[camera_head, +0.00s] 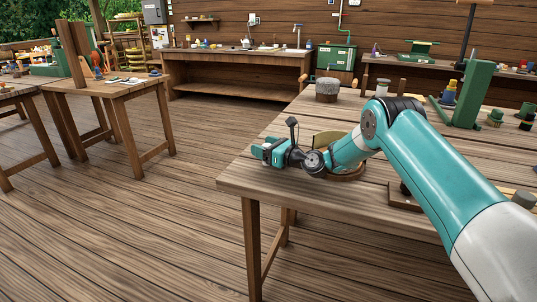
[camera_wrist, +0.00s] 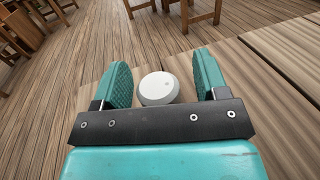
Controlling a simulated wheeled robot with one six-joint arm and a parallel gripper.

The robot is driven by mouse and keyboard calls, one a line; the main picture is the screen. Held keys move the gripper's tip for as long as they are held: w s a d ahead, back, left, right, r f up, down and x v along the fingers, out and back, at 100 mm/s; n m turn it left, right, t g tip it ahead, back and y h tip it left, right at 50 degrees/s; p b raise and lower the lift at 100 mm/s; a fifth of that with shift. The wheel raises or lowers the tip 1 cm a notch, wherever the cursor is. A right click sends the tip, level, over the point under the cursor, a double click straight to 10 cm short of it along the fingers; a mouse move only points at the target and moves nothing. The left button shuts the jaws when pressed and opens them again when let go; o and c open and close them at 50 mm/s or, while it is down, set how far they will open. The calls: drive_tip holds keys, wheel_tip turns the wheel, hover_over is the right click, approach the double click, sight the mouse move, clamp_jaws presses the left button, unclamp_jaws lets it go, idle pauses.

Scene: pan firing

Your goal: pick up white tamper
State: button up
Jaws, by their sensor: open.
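The white tamper (camera_wrist: 158,89) shows in the wrist view as a pale round top on the wooden table. It appears between the two teal fingers of my gripper (camera_wrist: 161,68), with space on both sides, closer to the left finger. Whether the fingers are down at its height I cannot tell. In the head view my gripper (camera_head: 264,152) is open over the front left part of the table (camera_head: 262,184). I cannot make out the tamper there; the gripper seems to hide it.
A round wooden piece (camera_head: 347,175) and a tan upright plate (camera_head: 328,139) are close behind my gripper. A grey round block (camera_head: 327,90) stands at the table's back. A green stand (camera_head: 472,95) and small pots (camera_head: 495,117) are at right.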

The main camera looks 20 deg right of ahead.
drive_tip(key=shift+a, duration=0.15)
drive_tip(key=c, duration=1.1)
drive_tip(key=shift+r, duration=0.1)
wheel_tip(320, 180, up, 20)
drive_tip(key=shift+p, duration=0.45)
